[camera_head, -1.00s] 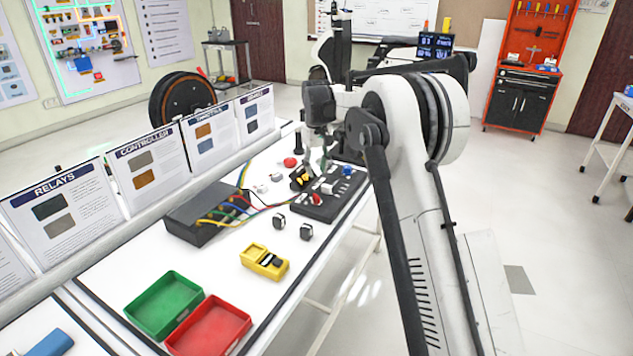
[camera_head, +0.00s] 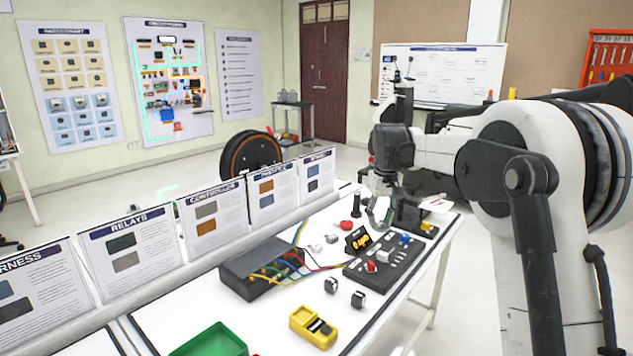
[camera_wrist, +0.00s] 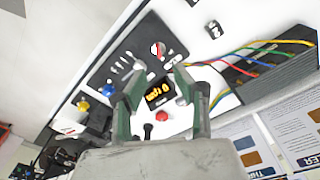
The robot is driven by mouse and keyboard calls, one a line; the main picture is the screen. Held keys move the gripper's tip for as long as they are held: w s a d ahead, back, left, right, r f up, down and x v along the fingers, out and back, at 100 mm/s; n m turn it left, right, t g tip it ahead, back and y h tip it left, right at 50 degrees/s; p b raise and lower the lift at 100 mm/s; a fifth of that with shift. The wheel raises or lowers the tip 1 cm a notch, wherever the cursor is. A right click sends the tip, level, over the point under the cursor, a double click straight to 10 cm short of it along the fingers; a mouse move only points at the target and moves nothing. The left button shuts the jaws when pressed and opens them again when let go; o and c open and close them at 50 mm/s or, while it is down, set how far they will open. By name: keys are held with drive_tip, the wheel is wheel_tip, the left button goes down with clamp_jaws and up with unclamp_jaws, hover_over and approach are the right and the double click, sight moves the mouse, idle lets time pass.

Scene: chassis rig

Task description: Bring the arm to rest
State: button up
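My gripper (camera_head: 380,212) hangs over the far end of the white workbench (camera_head: 285,330), above and behind the black control panel (camera_head: 392,260). In the wrist view my gripper (camera_wrist: 158,75) has its two green-and-grey fingers spread apart, with nothing held between them. The small display with orange digits (camera_wrist: 160,95) shows through the gap; it also stands by the panel in the head view (camera_head: 358,240). A red button (camera_wrist: 162,116) also shows between the fingers. My white arm reaches in from the right.
A dark box with coloured wires (camera_head: 255,268), a yellow meter (camera_head: 313,327), two small dark-and-white switches and a green tray (camera_head: 212,343) are on the bench. A row of upright cards (camera_head: 205,220) lines its left edge. A cable reel (camera_head: 250,155) stands behind.

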drive_tip(key=s+r+t, duration=0.1)
drive_tip(key=s+r, duration=0.2)
drive_tip(key=s, duration=0.4)
drive_tip(key=s+r+m+t, duration=0.1)
drive_tip(key=s+r, duration=0.2)
drive_tip(key=s, duration=0.5)
drive_tip(key=s+r+t, duration=0.1)
drive_tip(key=s+r, duration=0.2)
drive_tip(key=s, duration=0.4)
drive_tip(key=s+f+m+t, duration=0.1)
drive_tip(key=s+f, duration=0.3)
drive_tip(key=s, duration=0.7)
drive_tip(key=s+f+m+t, duration=0.1)
drive_tip(key=s+f, duration=0.4)
drive_tip(key=s, duration=0.6)
drive_tip(key=shift+s+f+t, duration=0.15)
drive_tip(key=shift+s+t, duration=0.05)
drive_tip(key=shift+t, duration=0.4)
